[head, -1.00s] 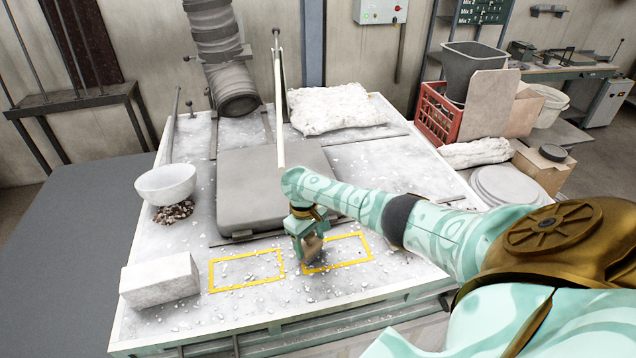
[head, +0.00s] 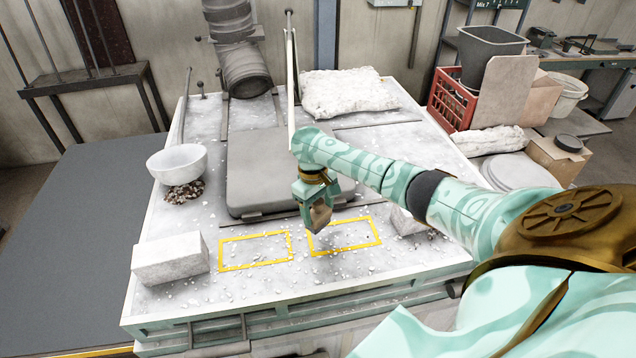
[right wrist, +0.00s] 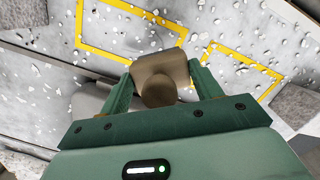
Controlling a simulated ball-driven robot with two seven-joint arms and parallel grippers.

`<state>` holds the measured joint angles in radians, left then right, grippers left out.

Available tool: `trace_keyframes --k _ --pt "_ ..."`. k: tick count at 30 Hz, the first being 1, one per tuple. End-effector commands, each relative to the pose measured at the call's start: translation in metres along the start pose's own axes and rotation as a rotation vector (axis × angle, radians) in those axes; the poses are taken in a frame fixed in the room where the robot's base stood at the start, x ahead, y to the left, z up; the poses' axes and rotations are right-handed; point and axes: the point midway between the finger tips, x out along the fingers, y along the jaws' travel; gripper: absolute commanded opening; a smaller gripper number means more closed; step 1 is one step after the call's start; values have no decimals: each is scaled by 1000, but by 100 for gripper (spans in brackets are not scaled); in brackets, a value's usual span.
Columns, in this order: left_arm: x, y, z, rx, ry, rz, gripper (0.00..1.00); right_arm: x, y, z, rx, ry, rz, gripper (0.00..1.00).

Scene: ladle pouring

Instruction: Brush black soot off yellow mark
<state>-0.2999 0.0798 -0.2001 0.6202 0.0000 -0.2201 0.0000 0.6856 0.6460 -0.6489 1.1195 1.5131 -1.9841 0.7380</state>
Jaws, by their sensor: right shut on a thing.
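My right gripper (head: 317,203) is shut on a brown, block-like tool (head: 320,215), probably a brush. Its bristles cannot be made out. In the right wrist view the tool (right wrist: 160,70) sits between the two green fingers. Two yellow rectangular outlines lie on the pale worktop: a left yellow mark (head: 255,266) and a right yellow mark (head: 345,249). The tool is over the far left part of the right mark and appears raised above the surface. White chips lie in and around both marks. No clear black soot shows. My left gripper is not in view.
A pale block (head: 170,259) stands left of the marks, and another (head: 408,222) right of them, partly behind my arm. A grey slab (head: 255,175) lies behind the marks. A white bowl (head: 177,161) stands at the left. The front edge of the worktop is clear.

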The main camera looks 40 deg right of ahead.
Motion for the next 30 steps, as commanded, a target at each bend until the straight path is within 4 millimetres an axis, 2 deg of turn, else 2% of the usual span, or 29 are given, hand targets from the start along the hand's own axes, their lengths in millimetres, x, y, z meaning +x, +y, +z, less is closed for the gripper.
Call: trace_keyframes --k 8,18,30 --pt "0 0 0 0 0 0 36 -3 0 0 0 2 -1 46" --pt "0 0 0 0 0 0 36 -30 1 3 1 1 1 46" --pt "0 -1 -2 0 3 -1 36 -30 0 4 2 0 0 46"
